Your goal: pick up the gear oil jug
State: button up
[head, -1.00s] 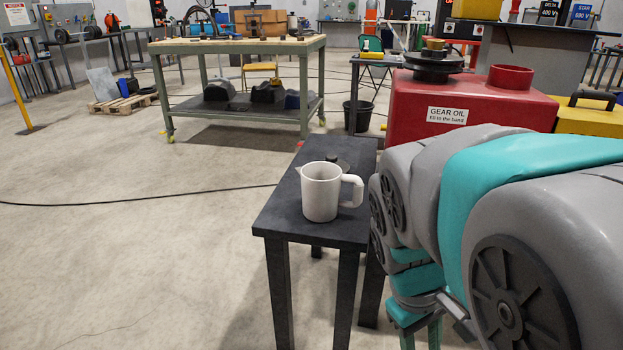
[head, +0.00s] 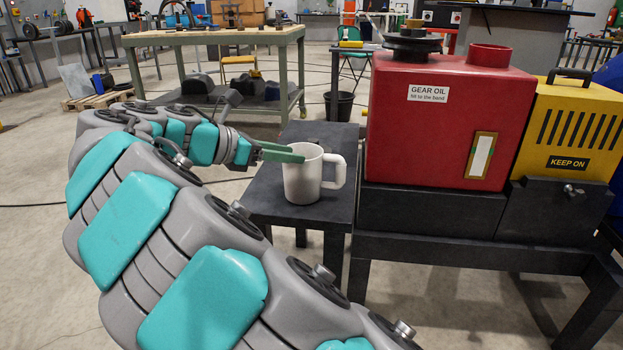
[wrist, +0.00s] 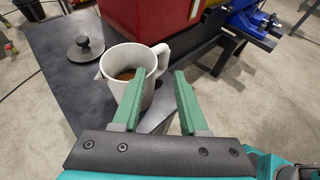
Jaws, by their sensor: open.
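The gear oil jug is a white jug (head: 302,180) with a handle on its right, upright on a small dark table (head: 262,205) in the head view. In the wrist view the jug (wrist: 122,82) holds brown liquid, and its handle (wrist: 160,58) points up and to the right. My gripper (head: 292,152) reaches in from the left, its green fingers level with the jug's upper part. In the wrist view my gripper (wrist: 155,92) is open. Its left finger overlaps the jug's near side, and the right finger is clear of it. I cannot tell whether they touch.
A dark knobbed lid (wrist: 85,48) lies on the table beside the jug. A red gear oil tank (head: 440,120) and a yellow box (head: 570,130) stand on a dark bench to the right. A workbench (head: 215,40) is behind.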

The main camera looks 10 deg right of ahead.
aim_at(311, 175)
jog(key=x, duration=0.7)
jog(key=shift+w+f+b, duration=0.2)
jog(key=shift+w+b, duration=0.15)
jog(key=shift+w, duration=0.05)
jog(key=shift+c, duration=0.2)
grip_shut()
dwell(1.0)
